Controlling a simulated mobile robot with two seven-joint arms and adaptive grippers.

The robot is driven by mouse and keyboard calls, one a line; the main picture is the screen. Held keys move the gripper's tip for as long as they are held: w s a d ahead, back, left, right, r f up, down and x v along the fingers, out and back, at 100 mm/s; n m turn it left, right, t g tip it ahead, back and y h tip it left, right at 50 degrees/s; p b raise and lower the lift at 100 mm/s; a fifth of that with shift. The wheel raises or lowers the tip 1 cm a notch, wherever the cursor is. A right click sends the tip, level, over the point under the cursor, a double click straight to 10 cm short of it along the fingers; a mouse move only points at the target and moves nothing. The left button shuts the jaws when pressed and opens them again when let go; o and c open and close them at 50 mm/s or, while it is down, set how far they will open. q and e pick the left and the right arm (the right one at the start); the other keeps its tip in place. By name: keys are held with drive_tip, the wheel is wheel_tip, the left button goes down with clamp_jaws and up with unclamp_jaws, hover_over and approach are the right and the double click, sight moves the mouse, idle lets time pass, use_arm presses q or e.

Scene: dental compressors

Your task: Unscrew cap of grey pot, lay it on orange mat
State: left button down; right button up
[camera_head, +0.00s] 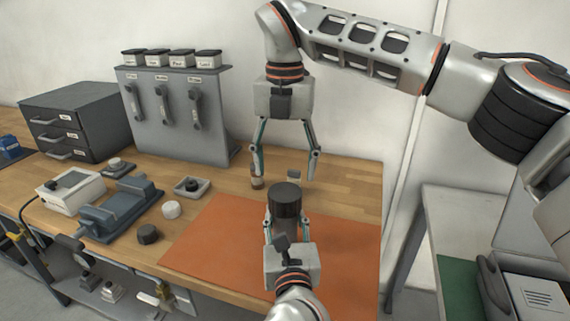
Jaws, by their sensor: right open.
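The grey pot (288,226) stands upright at the right part of the orange mat (212,245), with its dark cap (286,194) on top. My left gripper (286,226) comes in from the bottom edge, with one finger on each side of the pot's body, and appears shut on it. The gripper's body hides the pot's lower part. My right gripper (286,180) points down from above, behind and over the cap. Its fingers are spread wide and hold nothing. The left part of the mat is bare.
Left of the mat are a dark round knob (148,234), a white round piece (171,209), a small tray (192,186) and a grey-blue vise-like fixture (120,208). A grey panel with handles (175,110) and a drawer unit (75,120) stand behind.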

sight(285, 191)
drive_tip(key=m, duration=0.5)
drive_tip(key=shift+m, duration=0.3)
drive_tip(key=m, duration=1.3)
drive_tip(key=shift+m, duration=0.4)
drive_tip(key=shift+f, duration=4)
